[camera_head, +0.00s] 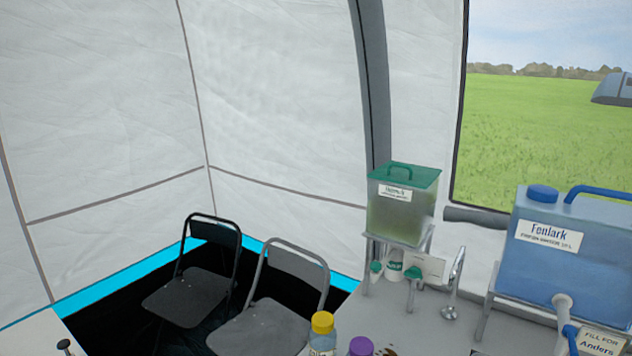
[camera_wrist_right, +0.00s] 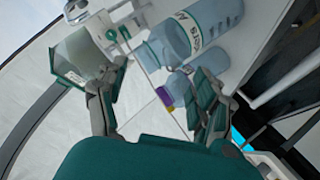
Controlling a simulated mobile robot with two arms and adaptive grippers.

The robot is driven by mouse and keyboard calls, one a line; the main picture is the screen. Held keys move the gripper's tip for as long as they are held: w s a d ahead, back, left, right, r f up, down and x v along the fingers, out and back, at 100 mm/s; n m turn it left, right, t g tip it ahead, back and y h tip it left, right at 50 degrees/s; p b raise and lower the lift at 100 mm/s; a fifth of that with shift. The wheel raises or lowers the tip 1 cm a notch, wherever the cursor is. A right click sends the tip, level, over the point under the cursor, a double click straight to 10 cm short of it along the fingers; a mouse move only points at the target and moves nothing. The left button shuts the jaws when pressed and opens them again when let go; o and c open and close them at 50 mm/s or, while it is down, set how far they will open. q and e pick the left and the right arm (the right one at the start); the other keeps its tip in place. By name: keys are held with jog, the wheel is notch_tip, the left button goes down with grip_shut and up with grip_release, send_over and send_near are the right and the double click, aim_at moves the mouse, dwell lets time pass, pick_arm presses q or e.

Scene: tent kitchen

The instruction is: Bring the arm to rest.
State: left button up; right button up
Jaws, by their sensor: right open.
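My right gripper (camera_wrist_right: 158,88) shows in the right wrist view with its two dark, green-padded fingers spread apart. Nothing is clamped between them. A bottle with a purple cap (camera_wrist_right: 168,96) appears beyond the gap, close to the right finger in the picture; whether they touch I cannot tell. Neither gripper shows in the head view, and my left gripper is in no view.
The head view shows a green-lidded dispenser (camera_head: 401,212), a blue Fenlark canister (camera_head: 560,260), a metal tap (camera_head: 454,285) and yellow-capped (camera_head: 322,325) and purple-capped (camera_head: 360,347) bottles. Two folding chairs (camera_head: 195,298) (camera_head: 262,328) stand by the tent wall. A large clear bottle (camera_wrist_right: 207,28) shows in the wrist view.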

jog(key=s+d+f+m+g, duration=0.1)
jog(key=s+f+m+g, duration=0.35)
jog(key=s+f, duration=0.4)
jog(key=s+d+f+m+g, duration=0.1)
jog(key=s+f+m+g, duration=0.35)
jog(key=s, duration=0.75)
notch_tip(320, 180, down, 30)
jog(key=n+g+b, duration=0.2)
jog(key=b, duration=0.3)
jog(key=s+d+f+b, duration=0.1)
jog(key=s+f+b, duration=0.1)
jog(key=s+f, duration=0.7)
jog(key=s+d+f+g+b, duration=0.1)
jog(key=s+f+b, duration=0.2)
jog(key=s+f, duration=0.5)
notch_tip(320, 180, down, 6)
jog(key=shift+s+d+r+n+g, duration=0.25)
jog(key=shift+s+d+n+g, duration=0.05)
jog(key=shift+s+d, duration=0.1)
